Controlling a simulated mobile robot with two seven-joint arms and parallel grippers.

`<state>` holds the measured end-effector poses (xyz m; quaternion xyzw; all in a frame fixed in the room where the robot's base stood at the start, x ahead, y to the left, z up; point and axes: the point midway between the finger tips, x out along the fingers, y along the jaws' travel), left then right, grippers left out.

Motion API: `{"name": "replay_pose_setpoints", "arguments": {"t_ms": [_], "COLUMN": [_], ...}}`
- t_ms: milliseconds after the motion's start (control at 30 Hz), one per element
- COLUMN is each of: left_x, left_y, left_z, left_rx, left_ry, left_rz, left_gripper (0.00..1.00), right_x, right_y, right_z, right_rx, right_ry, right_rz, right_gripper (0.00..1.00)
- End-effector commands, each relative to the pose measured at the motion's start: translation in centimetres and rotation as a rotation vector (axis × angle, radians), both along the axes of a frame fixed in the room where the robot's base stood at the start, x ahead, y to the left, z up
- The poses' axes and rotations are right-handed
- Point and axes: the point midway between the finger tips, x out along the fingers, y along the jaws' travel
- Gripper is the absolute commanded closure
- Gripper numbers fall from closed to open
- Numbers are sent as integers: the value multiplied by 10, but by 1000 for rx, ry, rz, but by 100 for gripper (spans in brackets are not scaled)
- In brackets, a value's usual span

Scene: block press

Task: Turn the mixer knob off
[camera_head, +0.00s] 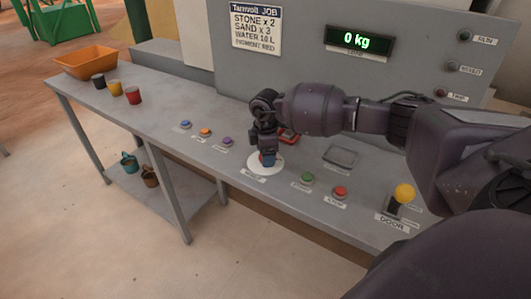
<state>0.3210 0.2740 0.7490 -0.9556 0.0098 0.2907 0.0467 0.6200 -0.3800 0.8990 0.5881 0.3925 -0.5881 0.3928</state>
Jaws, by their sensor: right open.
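The mixer knob (268,160) shows as a small dark blue and red piece on a round white dial (262,169) on the grey bench panel. Its label below the dial is too small to read surely. My right gripper (265,153) comes in from the right and points down at the knob, right above or around it; I cannot tell whether the fingers touch it. The right gripper is open. It hides the top of the knob, so its pointing direction is unclear. My left gripper is not in view.
Blue, orange and purple buttons (228,142) lie left of the dial. Green (307,178) and red (340,191) buttons and a yellow-topped door lever (404,193) lie right. A display (359,41) reads 0 kg. Cups (133,95) and an orange bin (88,61) stand far left.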

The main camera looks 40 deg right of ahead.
Motion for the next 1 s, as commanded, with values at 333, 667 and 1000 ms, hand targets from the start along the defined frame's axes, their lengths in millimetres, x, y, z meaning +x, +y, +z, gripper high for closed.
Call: {"name": "replay_pose_setpoints", "arguments": {"t_ms": [333, 667, 1000], "left_x": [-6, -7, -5], "left_y": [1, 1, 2], "left_z": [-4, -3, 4], "left_rx": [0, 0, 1], "left_ry": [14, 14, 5], "left_rz": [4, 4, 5], "left_gripper": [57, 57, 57], "right_x": [0, 0, 0], "right_y": [0, 0, 1], "right_z": [0, 1, 3], "right_rx": [0, 0, 1], "right_ry": [0, 0, 0], "right_rz": [0, 20, 201], "right_gripper": [65, 80, 80]}}
